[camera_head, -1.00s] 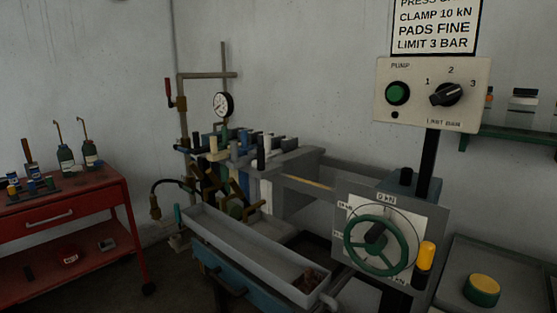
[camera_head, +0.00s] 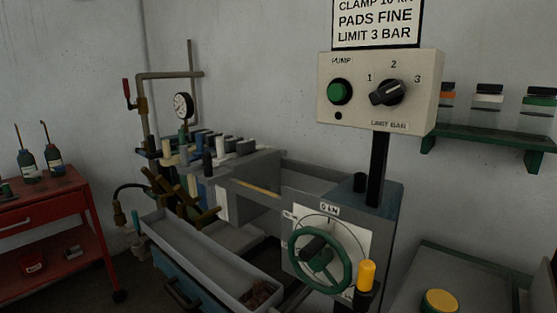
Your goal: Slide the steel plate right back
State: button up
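A press with a row of upright plates stands in the middle of the head view. The plates (camera_head: 207,146) are grey, blue, black and cream and packed close at the left end. A grey steel plate (camera_head: 236,200) appears to close the right end of this row, though its outline is hard to make out. An open gap with side rails (camera_head: 256,188) lies between the row and the housing with the green handwheel (camera_head: 347,262) on the right. My gripper is not in view.
A pump box (camera_head: 380,92) stands on a black post above the housing. A yellow-topped handle (camera_head: 366,275) is beside the wheel. A long grey trough (camera_head: 200,255) runs along the front. A red cart (camera_head: 50,212) is at left, a shelf with jars (camera_head: 487,98) at right.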

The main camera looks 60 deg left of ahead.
aim_at(261, 169)
jog(key=z, duration=0.4)
jog(key=k, duration=1.6)
jog(key=u, duration=1.7)
jog(key=i, duration=0.75)
jog(key=u, duration=0.05)
